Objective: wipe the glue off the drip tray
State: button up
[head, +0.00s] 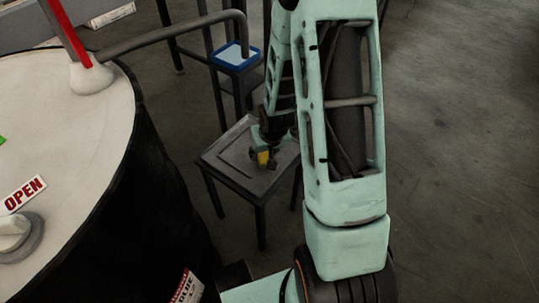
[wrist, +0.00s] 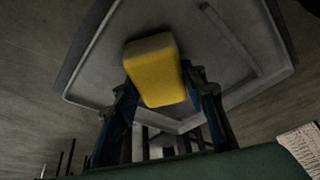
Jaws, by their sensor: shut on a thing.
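My gripper (head: 265,150) is shut on a yellow sponge (head: 263,159). In the wrist view, my gripper (wrist: 163,88) has a finger on each side of the sponge (wrist: 160,75). The sponge is over the grey drip tray (head: 226,166), which tops a small dark-legged stand. I cannot tell whether the sponge touches the tray. I can make out no clear patch of glue. My arm and the sponge hide part of the tray.
A large drum (head: 95,110) with a pale top and an OPEN sign (head: 24,194) stands at left. A bent pipe (head: 170,36) reaches from it above a blue-rimmed dish (head: 236,57) on a stand behind the tray. The floor (head: 460,150) at right is clear.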

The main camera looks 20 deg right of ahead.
aim_at(244, 145)
jog(key=shift+w+a, duration=0.65)
jog(key=shift+w, duration=0.3)
jog(key=shift+w+a, duration=0.6)
jog(key=shift+w, duration=0.35)
jog(key=shift+w+a, duration=0.5)
jog(key=shift+w, duration=0.25)
jog(key=shift+w+a, duration=0.5)
jog(key=shift+w, duration=0.2)
notch_tip(244, 145, up, 4)
jog(key=p, duration=0.3)
jog(key=shift+r+p, duration=0.6)
jog(key=shift+r, duration=0.35)
jog(key=shift+r+p, duration=0.95)
jog(key=shift+r, duration=0.5)
jog(key=shift+r, duration=0.1)
